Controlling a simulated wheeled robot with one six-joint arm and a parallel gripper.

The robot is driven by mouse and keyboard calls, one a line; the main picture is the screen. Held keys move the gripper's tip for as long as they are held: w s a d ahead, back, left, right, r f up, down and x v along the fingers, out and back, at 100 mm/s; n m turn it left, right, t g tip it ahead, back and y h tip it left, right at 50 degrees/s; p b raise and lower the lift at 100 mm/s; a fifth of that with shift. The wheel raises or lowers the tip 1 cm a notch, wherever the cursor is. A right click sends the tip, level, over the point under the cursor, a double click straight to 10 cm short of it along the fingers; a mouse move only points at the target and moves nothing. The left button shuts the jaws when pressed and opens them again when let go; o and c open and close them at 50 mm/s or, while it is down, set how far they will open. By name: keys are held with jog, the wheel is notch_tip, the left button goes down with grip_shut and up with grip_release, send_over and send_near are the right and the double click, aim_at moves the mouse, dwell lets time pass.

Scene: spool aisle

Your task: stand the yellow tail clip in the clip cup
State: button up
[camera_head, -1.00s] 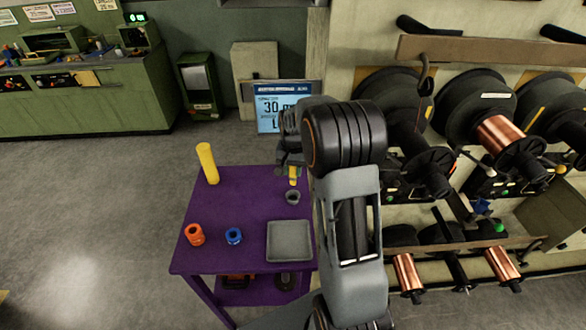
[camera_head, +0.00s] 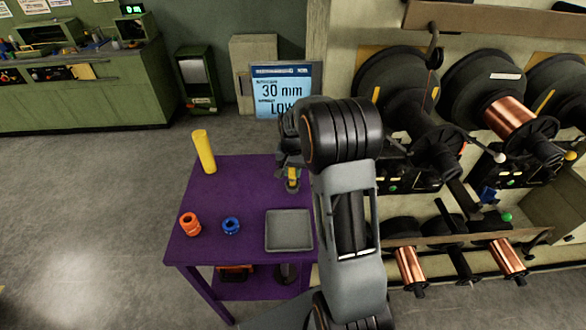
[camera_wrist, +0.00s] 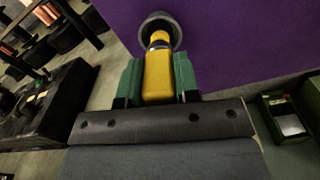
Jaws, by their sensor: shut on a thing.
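The yellow tail clip (camera_wrist: 157,75) is held between the green fingers of my gripper (camera_wrist: 157,82) in the wrist view. Its far end overlaps the mouth of the grey clip cup (camera_wrist: 173,29); I cannot tell how deep it reaches. In the head view the clip (camera_head: 293,173) shows below my gripper (camera_head: 291,164), directly over the cup (camera_head: 292,187) on the purple table (camera_head: 250,185). My arm hides part of the table's right side.
A yellow cylinder (camera_head: 204,151) stands at the table's back left. An orange spool (camera_head: 190,224), a blue ring-like piece (camera_head: 231,226) and a grey tray (camera_head: 289,231) are at the front. A display (camera_head: 283,92) stands behind. Large reels (camera_head: 395,85) line the right.

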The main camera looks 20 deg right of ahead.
jog(key=shift+f, duration=0.25)
jog(key=o, duration=1)
notch_tip(320, 180, up, 14)
jog(key=shift+f+b, duration=0.1)
jog(key=shift+b, duration=0.5)
